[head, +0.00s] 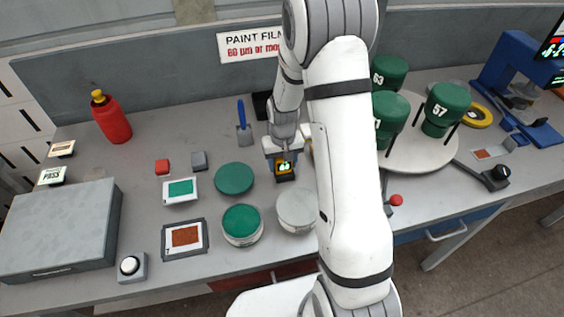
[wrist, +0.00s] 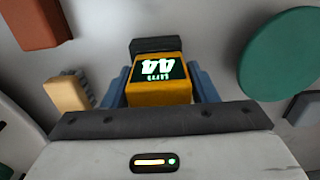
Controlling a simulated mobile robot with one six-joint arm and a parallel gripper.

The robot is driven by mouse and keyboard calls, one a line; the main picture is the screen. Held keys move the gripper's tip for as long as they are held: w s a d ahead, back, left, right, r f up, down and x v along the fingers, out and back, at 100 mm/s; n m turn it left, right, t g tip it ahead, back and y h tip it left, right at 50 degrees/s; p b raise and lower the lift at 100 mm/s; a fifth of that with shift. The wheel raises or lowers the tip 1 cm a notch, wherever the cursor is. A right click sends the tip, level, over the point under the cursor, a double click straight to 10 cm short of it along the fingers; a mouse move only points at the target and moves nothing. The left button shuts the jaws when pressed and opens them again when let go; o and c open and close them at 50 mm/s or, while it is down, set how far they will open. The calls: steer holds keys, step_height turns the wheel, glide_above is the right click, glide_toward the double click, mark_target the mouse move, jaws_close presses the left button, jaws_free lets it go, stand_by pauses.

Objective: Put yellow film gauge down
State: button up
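The yellow film gauge (wrist: 158,95) has a dark end and a small lit display with green-white digits. It sits between the blue fingers of my gripper (wrist: 162,88), which appear closed against its sides. In the head view the gauge (head: 285,167) shows under my gripper (head: 284,158), over the middle of the grey bench. I cannot tell whether its underside touches the bench top.
A round turntable (head: 418,150) bears green cylinders at right.

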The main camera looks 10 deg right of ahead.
steer(key=o, duration=0.3)
steer(key=shift+r, duration=0.1)
step_height(320, 180, up, 12)
steer(key=shift+f+b, duration=0.2)
steer(key=shift+b, duration=0.45)
steer(key=s+r+t, duration=0.1)
steer(key=s+r, duration=0.5)
steer(key=s, duration=0.5)
steer(key=s+r+t, duration=0.2)
steer(key=s+r, duration=0.4)
steer(key=s, duration=0.5)
steer(key=shift+r, duration=0.25)
steer(key=shift+o, duration=0.4)
steer(key=shift+w, duration=0.15)
